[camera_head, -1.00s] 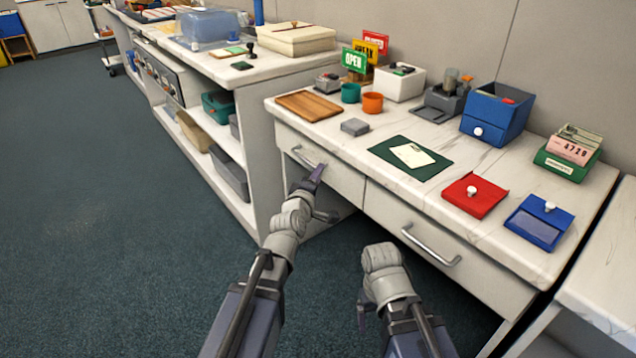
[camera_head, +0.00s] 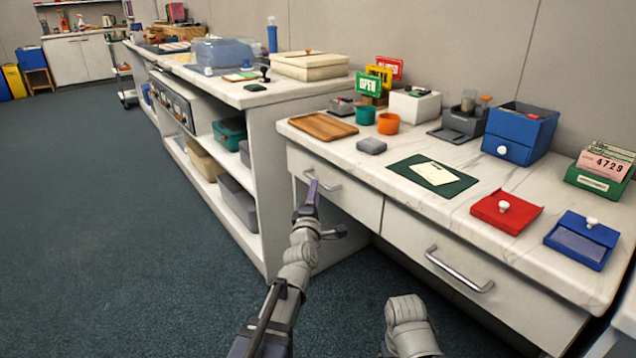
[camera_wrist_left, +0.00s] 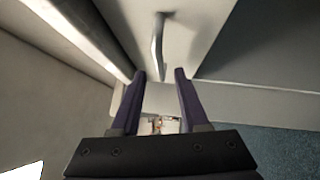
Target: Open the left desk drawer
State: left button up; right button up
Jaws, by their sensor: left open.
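The left desk drawer (camera_head: 350,205) has a pale front and looks shut in the desk. Its metal bar handle (camera_head: 323,181) shows in the head view, partly behind my left gripper (camera_head: 312,194). In the left wrist view, my left gripper (camera_wrist_left: 157,74) is open, with its two purple fingers apart. The handle (camera_wrist_left: 158,45) lies just ahead, and its near end comes down to the gap between the fingertips. I cannot tell whether they touch it. Of my right arm, only a grey link shows low in the head view; its gripper is hidden.
The right drawer (camera_head: 440,290) with its handle (camera_head: 458,272) is shut. The desktop (camera_head: 400,150) holds a wooden tray (camera_head: 322,126), cups, a green mat (camera_head: 450,184) and coloured boxes. A shelf unit (camera_head: 265,170) stands close on the left. Open floor (camera_head: 110,240) lies left.

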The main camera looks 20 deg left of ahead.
pick_arm(q)
jog(key=w, duration=0.5)
jog(key=shift+w+a+r+p, duration=0.15)
jog(key=shift+a+r+p, duration=0.15)
jog(key=shift+a+r, duration=0.05)
jog(key=shift+c, duration=0.4)
grip_shut()
dwell(0.6)
